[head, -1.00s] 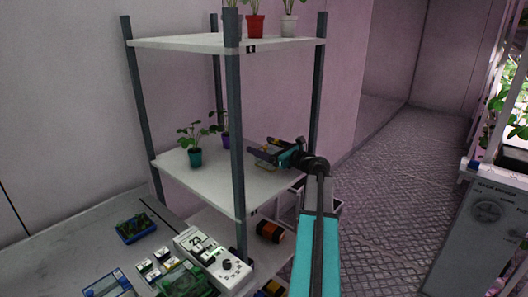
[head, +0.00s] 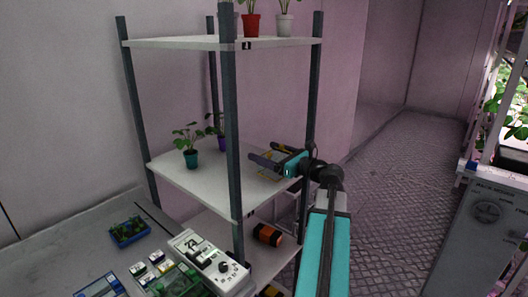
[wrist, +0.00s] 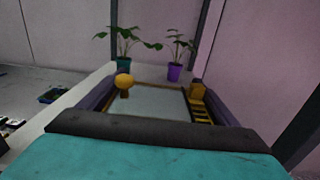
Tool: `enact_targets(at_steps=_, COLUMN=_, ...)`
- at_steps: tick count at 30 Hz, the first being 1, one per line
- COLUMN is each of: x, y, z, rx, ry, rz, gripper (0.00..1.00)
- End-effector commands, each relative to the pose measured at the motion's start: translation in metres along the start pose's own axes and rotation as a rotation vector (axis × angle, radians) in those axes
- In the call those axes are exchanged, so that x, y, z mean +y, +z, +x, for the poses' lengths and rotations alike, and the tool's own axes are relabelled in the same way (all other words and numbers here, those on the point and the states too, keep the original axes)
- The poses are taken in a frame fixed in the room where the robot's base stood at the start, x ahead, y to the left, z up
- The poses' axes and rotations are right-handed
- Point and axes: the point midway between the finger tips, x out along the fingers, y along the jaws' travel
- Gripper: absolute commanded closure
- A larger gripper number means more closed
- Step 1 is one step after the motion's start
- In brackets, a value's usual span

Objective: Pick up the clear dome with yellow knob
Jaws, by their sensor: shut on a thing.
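My gripper (head: 265,154) reaches over the right end of the middle shelf, its two dark fingers spread wide around the clear dome. The dome's yellow knob (wrist: 124,80) shows beside the left finger in the wrist view. The clear body is very hard to make out; a brown and yellow edged outline (wrist: 155,89) shows between the fingers. In the head view thin yellow edges (head: 268,176) show below the fingers. I cannot tell whether the dome touches the shelf.
A teal-potted plant (head: 191,158) and a purple-potted plant (head: 219,134) stand on the middle shelf (head: 215,186). Grey rack posts (head: 232,120) rise close by. An orange and black cylinder (head: 267,235) lies on the lower shelf. The shelf front is clear.

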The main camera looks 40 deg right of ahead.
Motion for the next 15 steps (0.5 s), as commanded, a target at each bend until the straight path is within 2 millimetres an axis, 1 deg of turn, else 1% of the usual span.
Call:
enact_targets(at_steps=1, x=0.007, y=-0.001, z=-0.008, rx=-0.001, ry=-0.001, rz=-0.001, gripper=0.4)
enact_targets(at_steps=6, x=0.021, y=0.002, z=-0.026, rx=-0.001, ry=-0.001, rz=-0.002, gripper=0.4)
enact_targets(at_steps=10, x=0.028, y=0.004, z=-0.036, rx=-0.001, ry=-0.001, rz=0.0, gripper=0.4)
enact_targets(at_steps=15, x=0.033, y=0.005, z=-0.044, rx=-0.001, ry=-0.001, rz=0.0, gripper=0.4)
